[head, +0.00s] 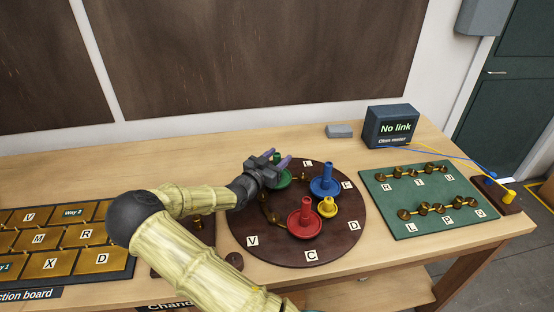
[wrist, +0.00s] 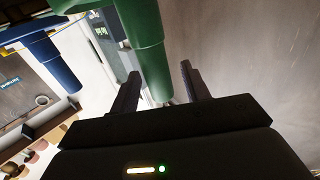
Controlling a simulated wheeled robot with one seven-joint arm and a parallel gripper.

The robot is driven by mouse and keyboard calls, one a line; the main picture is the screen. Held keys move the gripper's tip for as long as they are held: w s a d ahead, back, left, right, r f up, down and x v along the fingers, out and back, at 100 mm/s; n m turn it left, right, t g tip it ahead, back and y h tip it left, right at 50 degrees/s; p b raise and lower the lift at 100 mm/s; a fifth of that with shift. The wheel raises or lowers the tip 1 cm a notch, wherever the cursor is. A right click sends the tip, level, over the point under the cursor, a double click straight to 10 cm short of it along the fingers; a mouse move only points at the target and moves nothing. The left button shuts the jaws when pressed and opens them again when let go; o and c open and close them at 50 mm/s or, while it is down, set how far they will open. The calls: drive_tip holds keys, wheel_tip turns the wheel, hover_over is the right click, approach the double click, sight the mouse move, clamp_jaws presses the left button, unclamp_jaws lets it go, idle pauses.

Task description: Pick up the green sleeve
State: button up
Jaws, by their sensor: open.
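The green sleeve (head: 284,181) stands on the round dark board (head: 260,244), near its back edge. In the head view my gripper covers most of it, and only part of its wide base shows. In the wrist view the green sleeve (wrist: 143,40) is large and its shaft runs down between the two dark fingers. My gripper (head: 279,158) is open, with one finger on each side of the shaft. I see gaps beside the shaft in the wrist view; it is not clamped.
The blue sleeve (head: 325,183) stands close to the right of my gripper. The red sleeve (head: 304,219) and yellow sleeve (head: 327,207) stand nearer the front. A green terminal board (head: 430,222) and a "No link" box (head: 391,126) are to the right; a gold-keyed board (head: 62,239) is left.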

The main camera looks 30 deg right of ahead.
sight(277, 154)
idle(0.4)
clamp_jaws()
drive_tip(key=shift+r, duration=0.1)
wheel_tip(277, 154, up, 10)
drive_tip(key=shift+f+b, duration=0.1)
drive_tip(key=shift+b, duration=0.25)
drive_tip(key=shift+w, duration=0.1)
idle(0.6)
